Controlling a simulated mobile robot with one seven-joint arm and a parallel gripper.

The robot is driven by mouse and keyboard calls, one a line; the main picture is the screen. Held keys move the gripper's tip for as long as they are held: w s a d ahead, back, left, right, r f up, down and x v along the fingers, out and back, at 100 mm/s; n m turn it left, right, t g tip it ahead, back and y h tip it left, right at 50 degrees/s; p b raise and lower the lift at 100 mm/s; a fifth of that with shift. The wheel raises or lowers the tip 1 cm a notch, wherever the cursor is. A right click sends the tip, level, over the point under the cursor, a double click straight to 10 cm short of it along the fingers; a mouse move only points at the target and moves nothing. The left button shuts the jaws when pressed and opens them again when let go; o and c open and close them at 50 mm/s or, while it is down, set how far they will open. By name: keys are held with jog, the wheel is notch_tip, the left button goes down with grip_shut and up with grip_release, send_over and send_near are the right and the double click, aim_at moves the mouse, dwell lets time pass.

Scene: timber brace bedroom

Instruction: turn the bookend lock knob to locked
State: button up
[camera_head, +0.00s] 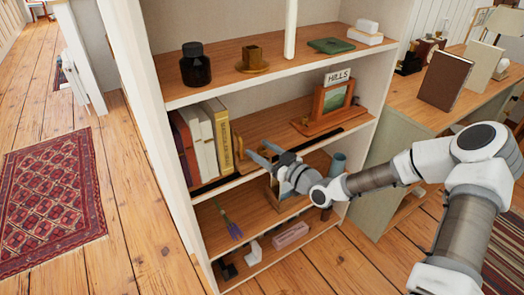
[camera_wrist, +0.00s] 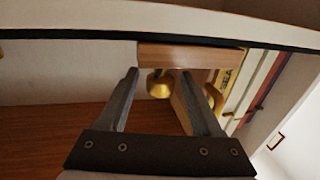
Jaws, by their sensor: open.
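The wooden bookend (camera_head: 245,163) stands at the right end of the row of books on the middle shelf. Its round brass knob (camera_wrist: 158,86) shows in the wrist view between my two fingers, and the wooden bookend (camera_wrist: 190,55) is around and behind it. In the head view the knob is too small to read clearly. My gripper (camera_head: 257,149) reaches in from the right at the bookend; in the wrist view my gripper (camera_wrist: 160,74) is open, with a finger on each side of the knob. I cannot tell whether the fingers touch it, nor which way the knob is turned.
Several books (camera_head: 205,140) stand left of the bookend. A framed picture on a wooden stand (camera_head: 333,98) is to the right on the same shelf. The upper shelf holds a dark jar (camera_head: 195,65) and a brass candle holder (camera_head: 252,62). The shelf edge (camera_wrist: 160,38) runs close to my fingers.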

grip_shut()
jog(key=shift+a, duration=0.1)
dwell(0.3)
jog(key=shift+r+m+t+h, duration=0.1)
jog(key=shift+m+t+h, duration=0.3)
jog(key=shift+h, duration=0.1)
jog(key=shift+m+t+h+b, duration=0.35)
jog(key=shift+m+t+h, duration=0.9)
jog(key=shift+h, duration=0.35)
jog(key=shift+m+t+h, duration=0.35)
jog(key=shift+m+h, duration=0.4)
jog(key=shift+h, duration=0.25)
